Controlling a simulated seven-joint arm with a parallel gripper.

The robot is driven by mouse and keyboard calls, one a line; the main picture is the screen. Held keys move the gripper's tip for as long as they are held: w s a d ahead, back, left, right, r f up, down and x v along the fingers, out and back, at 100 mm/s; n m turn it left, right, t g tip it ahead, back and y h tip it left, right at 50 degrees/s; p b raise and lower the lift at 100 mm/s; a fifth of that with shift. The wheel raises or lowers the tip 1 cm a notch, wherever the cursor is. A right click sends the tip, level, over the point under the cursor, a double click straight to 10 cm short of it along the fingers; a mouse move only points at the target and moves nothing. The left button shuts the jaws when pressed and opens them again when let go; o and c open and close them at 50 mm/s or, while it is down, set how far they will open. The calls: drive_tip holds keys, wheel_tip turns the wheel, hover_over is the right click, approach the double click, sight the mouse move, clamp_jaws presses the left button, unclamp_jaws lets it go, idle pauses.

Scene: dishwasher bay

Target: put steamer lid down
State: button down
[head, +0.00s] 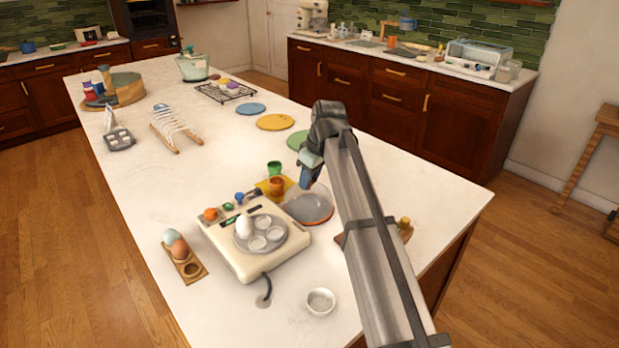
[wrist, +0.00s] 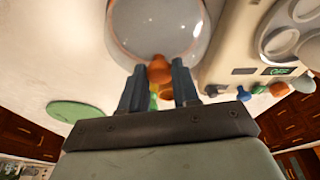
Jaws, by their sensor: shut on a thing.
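The steamer lid (head: 309,208) is a clear dome with an orange knob (wrist: 159,70). In the head view it is on or just above the white counter, right of the cream egg steamer (head: 254,265); I cannot tell whether it touches the counter. My gripper (wrist: 158,86) is shut on the knob, with one blue finger on each side. The clear dome also shows beyond the fingers in the wrist view (wrist: 155,28). The steamer is uncovered, with a white egg (head: 244,226) standing on its grey tray (head: 262,245).
An orange cup (head: 277,186) and a green cup (head: 274,168) stand close left of the lid. A small white bowl (head: 320,302) is at the front. A wooden egg holder (head: 193,272) is left of the steamer. A green disc (head: 297,140) lies behind my gripper.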

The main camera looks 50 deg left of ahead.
drive_tip(key=shift+f, duration=0.1)
drive_tip(key=c, duration=0.8)
unclamp_jaws()
drive_tip(key=v, duration=1.2)
